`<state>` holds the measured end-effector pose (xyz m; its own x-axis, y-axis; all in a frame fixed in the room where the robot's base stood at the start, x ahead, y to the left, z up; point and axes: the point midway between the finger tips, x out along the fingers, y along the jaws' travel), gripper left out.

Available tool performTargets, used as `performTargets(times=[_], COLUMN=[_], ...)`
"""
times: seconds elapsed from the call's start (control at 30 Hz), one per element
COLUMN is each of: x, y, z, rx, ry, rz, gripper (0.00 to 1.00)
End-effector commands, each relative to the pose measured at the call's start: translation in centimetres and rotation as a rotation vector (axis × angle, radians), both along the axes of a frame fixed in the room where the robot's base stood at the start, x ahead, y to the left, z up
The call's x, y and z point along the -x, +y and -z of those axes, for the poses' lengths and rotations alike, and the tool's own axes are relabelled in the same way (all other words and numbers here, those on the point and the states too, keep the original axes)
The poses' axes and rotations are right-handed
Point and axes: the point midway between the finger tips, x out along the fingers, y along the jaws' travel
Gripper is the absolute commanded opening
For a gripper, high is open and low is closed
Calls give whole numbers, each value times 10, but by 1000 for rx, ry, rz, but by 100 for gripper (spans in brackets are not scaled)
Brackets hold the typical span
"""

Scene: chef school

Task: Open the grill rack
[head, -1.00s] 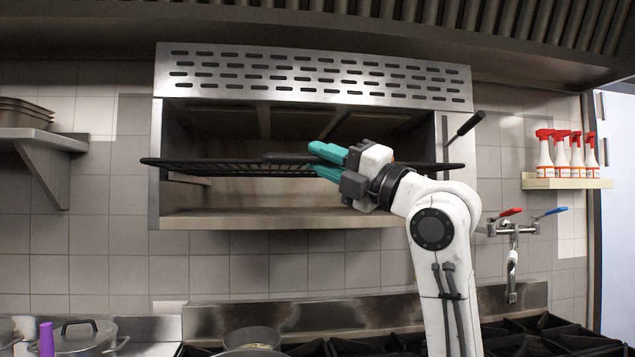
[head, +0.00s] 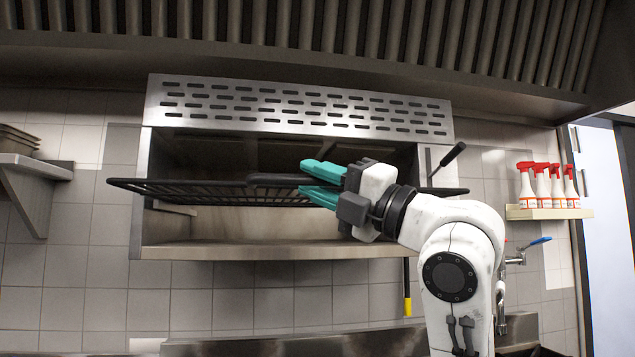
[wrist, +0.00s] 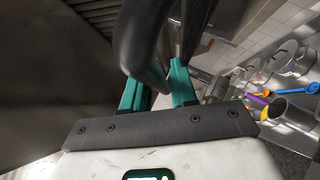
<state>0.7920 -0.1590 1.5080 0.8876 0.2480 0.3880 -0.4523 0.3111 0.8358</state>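The grill rack (head: 200,189) is a black wire rack sticking out from the front of the steel grill housing (head: 300,107), above the housing's lower ledge. Its thick black handle (head: 275,180) runs along the front edge. My gripper (head: 322,183) has its teal fingers above and below the right part of the handle and looks shut on it. In the wrist view, the dark handle (wrist: 143,45) lies between the two teal fingers of my gripper (wrist: 157,90). The exact contact is partly hidden by the fingers.
A black-knobbed lever (head: 447,155) stands at the housing's right side. Spray bottles (head: 548,186) stand on a small shelf at right. A metal shelf (head: 35,170) juts from the left wall. A vent hood (head: 330,30) hangs above.

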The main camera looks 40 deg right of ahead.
Motion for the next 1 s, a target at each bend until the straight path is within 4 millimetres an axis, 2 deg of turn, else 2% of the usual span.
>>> performTargets(times=[0.13, 0.47, 1.0], x=[0, 6, 85], y=[0, -2, -25], z=[0, 3, 39], rx=[0, 0, 0], ry=[0, -2, -2], rz=[0, 2, 2], gripper=[41, 41, 41])
